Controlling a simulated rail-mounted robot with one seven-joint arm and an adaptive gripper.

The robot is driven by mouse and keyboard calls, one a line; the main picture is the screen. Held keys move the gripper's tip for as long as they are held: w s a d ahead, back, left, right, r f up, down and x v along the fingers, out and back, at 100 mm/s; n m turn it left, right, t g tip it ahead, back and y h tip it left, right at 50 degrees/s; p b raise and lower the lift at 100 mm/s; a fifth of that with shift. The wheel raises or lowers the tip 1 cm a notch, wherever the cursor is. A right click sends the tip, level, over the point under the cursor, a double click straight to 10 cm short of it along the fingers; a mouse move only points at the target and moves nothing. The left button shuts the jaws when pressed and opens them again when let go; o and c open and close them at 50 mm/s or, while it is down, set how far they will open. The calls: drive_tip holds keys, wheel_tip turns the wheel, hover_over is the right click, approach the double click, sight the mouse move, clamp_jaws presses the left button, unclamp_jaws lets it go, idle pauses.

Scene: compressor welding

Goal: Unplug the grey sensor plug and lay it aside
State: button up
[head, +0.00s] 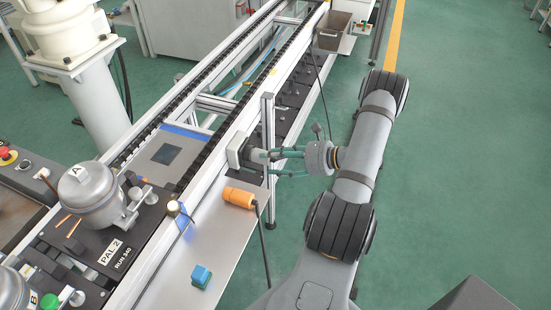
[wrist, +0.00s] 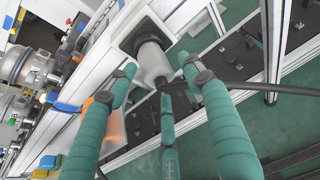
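The grey sensor plug (wrist: 152,64) sits in a white-framed socket box (wrist: 126,40) on the side of the conveyor rail. The box also shows in the head view (head: 234,150). My gripper (wrist: 157,68) has green padded fingers. Two fingertips lie on either side of the plug, with small gaps seeming to show, and a third finger is below its cable end. In the head view my gripper (head: 270,155) reaches left to the socket, and its fingers hide most of the plug. The gripper looks open around the plug; contact is hard to judge.
An orange connector (head: 239,197) with a black cable lies on the pale shelf (head: 225,235) below the socket. A blue block (head: 201,275) stands nearer the front. An upright aluminium post (head: 268,140) is close beside my fingers. The shelf between connector and block is clear.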

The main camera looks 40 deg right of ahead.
drive_tip(key=shift+c, duration=1.3)
drive_tip(key=shift+s, duration=0.15)
drive_tip(key=c, duration=0.7)
drive_tip(key=shift+d, duration=0.1)
drive_tip(key=shift+c, duration=0.2)
